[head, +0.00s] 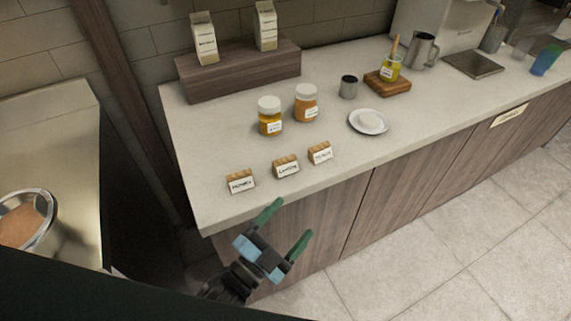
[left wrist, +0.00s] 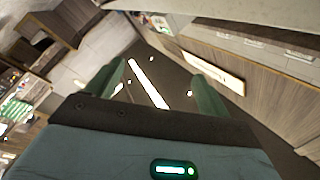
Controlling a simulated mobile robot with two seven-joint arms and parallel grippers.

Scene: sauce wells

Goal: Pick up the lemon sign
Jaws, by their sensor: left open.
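Three small wooden signs with white labels stand in a slanting row near the counter's front edge. The middle one (head: 286,167) seems to be the lemon sign, though its small lettering is hard to read. The left sign (head: 240,181) seems to read honey; the right sign (head: 320,153) is unclear. My left gripper (head: 296,218) is open and empty, in front of the counter edge and below the signs in the head view. Its two green fingers also show apart in the left wrist view (left wrist: 158,84), with no sign between them. My right gripper is out of view.
Two jars (head: 270,116) (head: 306,103) with white lids stand behind the signs. A wooden riser (head: 240,72) holds two cartons. Counter around the signs is clear.

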